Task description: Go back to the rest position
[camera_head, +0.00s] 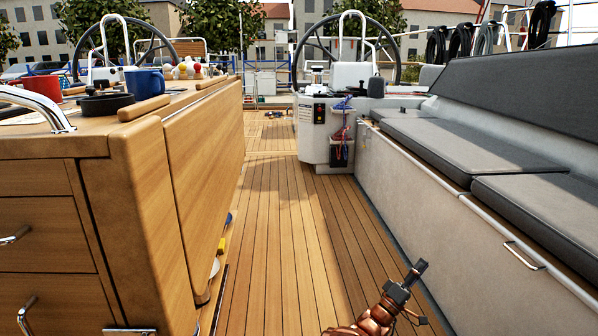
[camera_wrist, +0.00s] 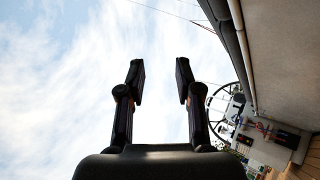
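My gripper (camera_head: 416,272) is low in the right half of the head view, above the wooden deck (camera_head: 290,230) and left of the bench's side wall. In the wrist view my gripper (camera_wrist: 160,80) shows two black fingers standing apart with sky between them. It is open and holds nothing. The wrist view is turned, with the bench side and a steering wheel at its right. My arm enters the head view from the bottom edge, and most of it is out of view.
A wooden cabinet table (camera_head: 130,140) stands at the left, with a blue mug (camera_head: 145,83) on top. A grey cushioned bench (camera_head: 480,150) runs along the right. A white pedestal (camera_head: 325,130) with a wheel stands ahead. The deck strip between table and bench is mostly clear.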

